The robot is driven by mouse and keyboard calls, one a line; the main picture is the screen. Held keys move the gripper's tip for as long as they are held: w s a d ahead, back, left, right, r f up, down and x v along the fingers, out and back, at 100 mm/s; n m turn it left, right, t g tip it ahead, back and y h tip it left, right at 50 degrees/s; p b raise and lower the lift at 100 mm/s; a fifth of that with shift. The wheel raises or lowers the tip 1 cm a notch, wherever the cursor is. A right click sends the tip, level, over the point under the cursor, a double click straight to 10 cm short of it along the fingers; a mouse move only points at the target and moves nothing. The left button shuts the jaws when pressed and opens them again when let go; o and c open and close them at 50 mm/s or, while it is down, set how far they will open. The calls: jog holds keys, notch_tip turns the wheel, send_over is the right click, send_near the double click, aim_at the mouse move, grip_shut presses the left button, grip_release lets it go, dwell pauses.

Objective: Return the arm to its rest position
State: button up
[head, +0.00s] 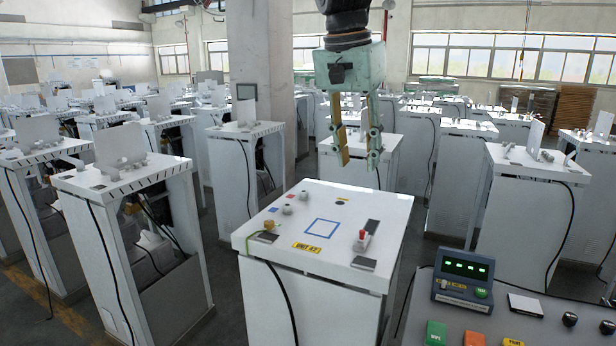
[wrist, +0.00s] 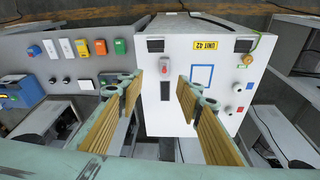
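My gripper (head: 358,158) hangs in the air above the back of the white cabinet (head: 318,267) labelled UNIT 42. Its two tan-padded fingers point down and stand apart, with nothing visible between them. In the wrist view, the open fingers (wrist: 160,82) also show a clear gap, with the cabinet's white top (wrist: 215,65) beyond them. My gripper touches nothing that I can see. Most of my arm is out of the picture above the head view; only its end part shows. No marker of a rest position is visible.
On the cabinet top are a red-tipped switch (head: 362,239), a small tan piece (head: 268,226), knobs (head: 303,196) and a blue square outline (head: 321,227). A grey console (head: 520,318) with coloured buttons and a display box (head: 464,266) stands front right. Several similar cabinets surround this one.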

jog(key=s+d+f+n+y+b, duration=0.15)
jog(key=s+d, duration=0.25)
jog(key=s, duration=0.7)
jog(key=s+d+f+n+b, duration=0.1)
jog(key=s+d+f+n, duration=0.2)
jog(key=s, duration=0.9)
jog(key=s+d+f+n+t+b, duration=0.1)
jog(key=s+f, duration=0.5)
jog(key=s, duration=0.4)
jog(key=s+d+f+n+b, duration=0.1)
jog(key=s+d+f, duration=0.1)
jog(key=s+f, duration=0.4)
jog(key=shift+s+f+t+b, duration=0.3)
jog(key=shift+s+f+t, duration=0.1)
jog(key=shift+s, duration=1.55)
jog(key=shift+r, duration=0.1)
jog(key=c, duration=0.4)
jog(key=shift+o, duration=0.2)
